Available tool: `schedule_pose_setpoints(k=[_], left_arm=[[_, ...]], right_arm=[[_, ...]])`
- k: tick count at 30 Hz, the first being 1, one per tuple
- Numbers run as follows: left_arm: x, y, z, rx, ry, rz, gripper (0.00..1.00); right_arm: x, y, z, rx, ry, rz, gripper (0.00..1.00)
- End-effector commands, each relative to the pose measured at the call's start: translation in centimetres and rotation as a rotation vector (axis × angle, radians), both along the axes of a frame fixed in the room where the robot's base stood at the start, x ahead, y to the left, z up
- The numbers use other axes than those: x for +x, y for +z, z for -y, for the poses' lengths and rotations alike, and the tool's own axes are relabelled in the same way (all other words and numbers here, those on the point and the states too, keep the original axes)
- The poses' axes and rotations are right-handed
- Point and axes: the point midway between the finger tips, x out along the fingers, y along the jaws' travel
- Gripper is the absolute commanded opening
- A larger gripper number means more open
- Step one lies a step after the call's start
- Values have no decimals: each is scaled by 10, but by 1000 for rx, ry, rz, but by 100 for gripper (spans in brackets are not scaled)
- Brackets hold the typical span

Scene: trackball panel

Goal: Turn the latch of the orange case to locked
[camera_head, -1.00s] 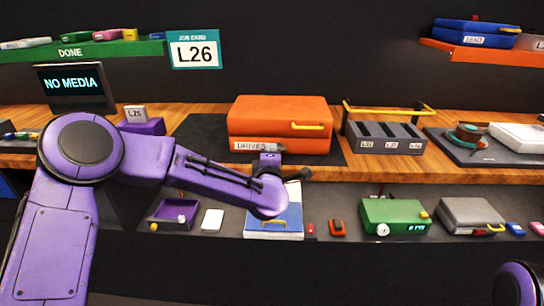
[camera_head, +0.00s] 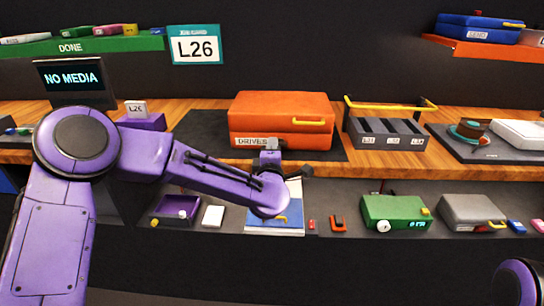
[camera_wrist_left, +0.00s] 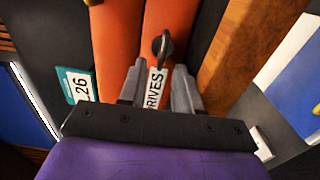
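The orange case (camera_head: 280,108) lies shut on a dark mat on the wooden bench, with a yellow handle (camera_head: 306,122) and a DRIVES label (camera_head: 250,142) on its front. In the left wrist view, the dark grey latch (camera_wrist_left: 163,44) shows on the case's front, just beyond the DRIVES label (camera_wrist_left: 154,88). My left gripper (camera_head: 270,147) is at the case's lower front. In the wrist view its two fingers (camera_wrist_left: 157,78) stand apart on either side of the label, with nothing held. The gripper hides the latch in the head view. My right gripper is out of view.
A slotted grey rack (camera_head: 385,132) with a yellow bar stands right of the case. A lower shelf holds a blue-and-white box (camera_head: 275,220), a green device (camera_head: 395,212) and a grey case (camera_head: 470,211). A NO MEDIA screen (camera_head: 73,78) is at left.

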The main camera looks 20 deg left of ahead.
Motion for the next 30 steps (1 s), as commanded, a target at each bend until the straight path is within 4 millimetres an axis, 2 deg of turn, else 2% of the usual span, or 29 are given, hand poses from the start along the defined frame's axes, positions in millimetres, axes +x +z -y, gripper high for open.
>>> schedule_pose_setpoints(k=[6,12,17,28,30], left_arm=[[-49,-2,14,3,-4,-1,33],[-84,-1,24,2,-2,-1,33],[-93,-1,26,1,-1,-1,33],[-93,-1,26,3,0,-2,33],[-92,-3,32,51,-29,-26,33]], right_arm=[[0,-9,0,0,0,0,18],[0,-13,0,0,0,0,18],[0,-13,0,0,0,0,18],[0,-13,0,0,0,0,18],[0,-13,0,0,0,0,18]])
